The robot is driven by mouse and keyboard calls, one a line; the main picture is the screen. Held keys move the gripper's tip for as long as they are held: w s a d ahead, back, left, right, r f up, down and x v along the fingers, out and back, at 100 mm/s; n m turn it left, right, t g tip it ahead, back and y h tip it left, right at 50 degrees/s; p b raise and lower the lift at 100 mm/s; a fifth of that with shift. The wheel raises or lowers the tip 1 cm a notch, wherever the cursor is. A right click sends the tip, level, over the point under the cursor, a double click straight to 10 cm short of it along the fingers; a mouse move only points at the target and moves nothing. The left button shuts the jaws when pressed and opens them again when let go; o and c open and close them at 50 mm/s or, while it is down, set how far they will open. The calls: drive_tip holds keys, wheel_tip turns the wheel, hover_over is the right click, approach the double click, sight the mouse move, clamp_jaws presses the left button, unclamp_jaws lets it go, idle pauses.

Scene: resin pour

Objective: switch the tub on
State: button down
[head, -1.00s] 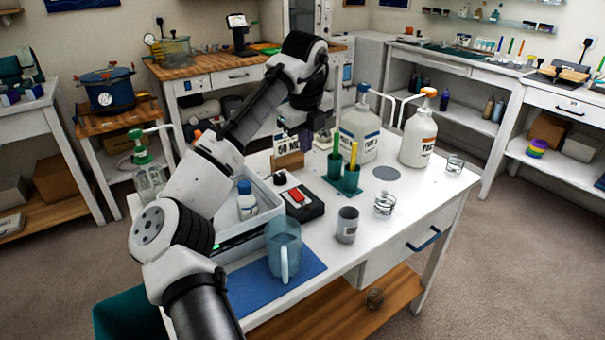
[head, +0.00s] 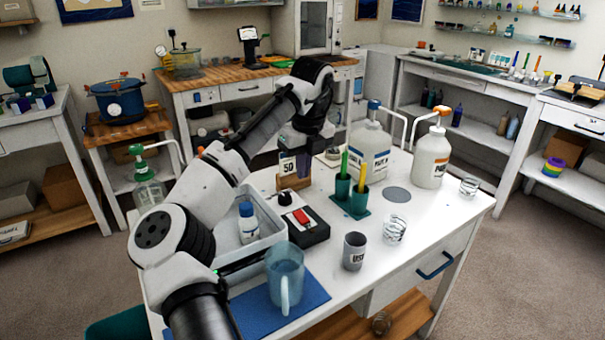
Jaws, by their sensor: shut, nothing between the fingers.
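The tub (head: 226,258) is a pale grey open tray on the white table, left of centre, partly hidden by my arm. A white bottle with a blue cap (head: 247,222) stands in it. Against its right side sits a black control box (head: 312,234) with a red switch (head: 301,216) and a black knob (head: 284,198). A small green glow shows at the tub's near edge. My gripper (head: 303,165) points down beyond the control box, behind and right of the "50" card (head: 287,167). It is shut and empty, apart from the switch; its tips are partly hidden.
A blue jug (head: 285,277) stands on a blue mat (head: 255,318) in front. A grey cup (head: 354,251), a glass (head: 395,229), a green holder with sticks (head: 352,200) and two pump jugs (head: 370,152) (head: 431,158) stand to the right. The table's right front is clear.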

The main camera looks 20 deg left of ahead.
sight(299, 213)
drive_tip(key=f, duration=0.4)
drive_tip(key=a+f, duration=0.1)
drive_tip(key=f, duration=0.2)
drive_tip(key=w+f+p, duration=0.1)
drive_tip(key=f, duration=0.3)
drive_tip(key=shift+a+f, duration=0.15)
drive_tip(key=shift+f, duration=0.15)
drive_tip(key=shift+w+f+p, duration=0.1)
drive_tip(key=shift+p, duration=0.55)
drive_tip(key=shift+a+f, duration=0.1)
drive_tip(key=shift+s+d, duration=0.5)
drive_tip(key=shift+d, duration=0.2)
drive_tip(key=shift+r, duration=0.2)
